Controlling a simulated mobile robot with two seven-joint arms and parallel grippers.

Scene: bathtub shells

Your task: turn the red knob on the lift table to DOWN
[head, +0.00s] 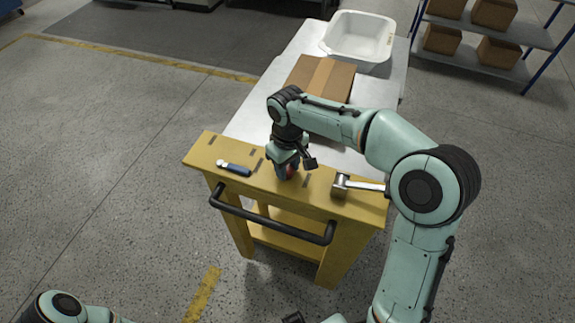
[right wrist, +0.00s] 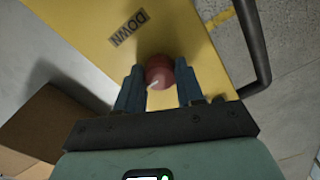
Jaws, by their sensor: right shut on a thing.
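The red knob (right wrist: 159,72) sits on the yellow end panel (head: 338,206) of the lift table. My right gripper (right wrist: 160,67) is shut on the knob, one blue-grey finger on each side. A short white mark on the knob points to the lower left in the right wrist view. The DOWN label (right wrist: 128,28) lies to the upper left of the knob there, and the mark does not point at it. In the head view my right gripper (head: 286,170) hides most of the knob. My left gripper is out of view; only part of that arm shows at the bottom left.
A blue-handled tool (head: 234,169) and a metal piece with a light handle (head: 341,187) lie on the panel. A black handlebar (head: 270,226) runs along its front. A cardboard box (head: 304,72) and a white tub (head: 350,37) stand on the table behind.

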